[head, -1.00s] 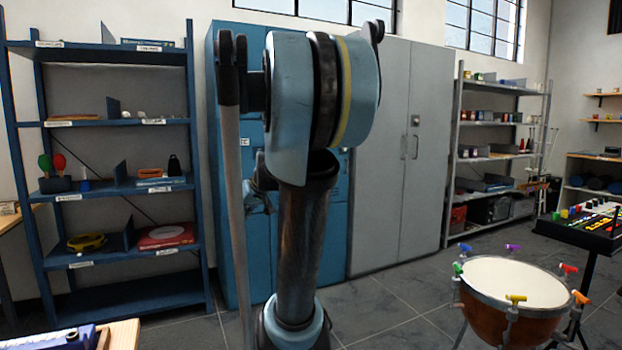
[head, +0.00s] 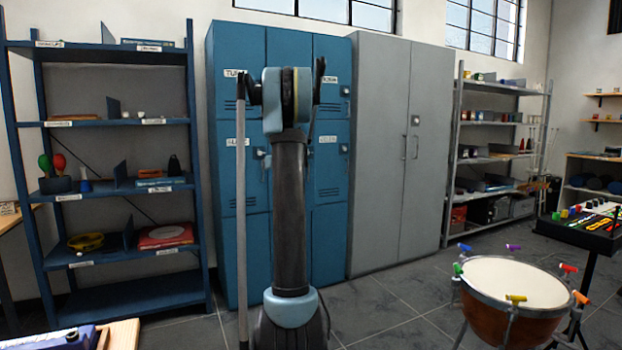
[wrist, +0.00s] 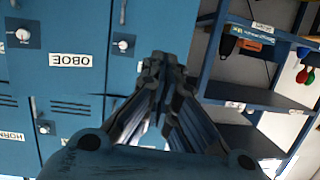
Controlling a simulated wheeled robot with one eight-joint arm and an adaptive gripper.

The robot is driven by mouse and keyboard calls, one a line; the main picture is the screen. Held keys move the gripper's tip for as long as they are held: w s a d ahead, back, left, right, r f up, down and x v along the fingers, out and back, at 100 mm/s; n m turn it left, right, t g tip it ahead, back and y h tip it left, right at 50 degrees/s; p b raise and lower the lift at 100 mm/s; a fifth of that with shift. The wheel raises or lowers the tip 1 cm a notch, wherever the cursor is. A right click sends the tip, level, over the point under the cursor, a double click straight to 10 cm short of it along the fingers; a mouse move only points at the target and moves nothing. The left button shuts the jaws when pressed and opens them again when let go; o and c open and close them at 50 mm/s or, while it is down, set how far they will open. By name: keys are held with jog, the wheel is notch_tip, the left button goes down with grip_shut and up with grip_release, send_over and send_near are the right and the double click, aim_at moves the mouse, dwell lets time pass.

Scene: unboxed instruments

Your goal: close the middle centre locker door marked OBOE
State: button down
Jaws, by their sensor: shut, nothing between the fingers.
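The OBOE door (wrist: 85,25) is blue, with a white label that reads upside down in the wrist view and a round lock (wrist: 23,34) to the label's left. It looks wider than the door of the row beyond it and seems to stand ajar; how far I cannot tell. In the head view my arm hides the middle centre of the blue locker block (head: 230,200). My gripper (wrist: 162,62) is shut and empty in the wrist view, in front of the lockers to the right of the OBOE label. Any contact is unclear.
A door with a lock (wrist: 123,45) adjoins the OBOE door, and a HORN label (wrist: 12,137) shows at lower left. A blue shelf (head: 110,185) stands left of the lockers, a grey cabinet (head: 380,180) right. A drum (head: 515,285) stands front right on open floor.

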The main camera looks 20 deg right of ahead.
jog(key=w+d+f+m+t+h, duration=0.1)
jog(key=w+d+f+m+h, duration=0.25)
jog(key=d, duration=0.65)
jog(key=w+d+f+h, duration=0.2)
jog(key=w+d+f, duration=0.2)
jog(key=w+d, duration=0.45)
jog(key=w+d+f+m+t+h, duration=0.1)
jog(key=w+d+f+m+h, duration=0.2)
jog(key=d, duration=0.9)
jog(key=f+x, duration=0.1)
jog(key=x, duration=1.3)
jog(key=shift+w+d+f+n+g, duration=0.2)
jog(key=shift+d+f+n+g, duration=0.1)
jog(key=shift+n, duration=0.15)
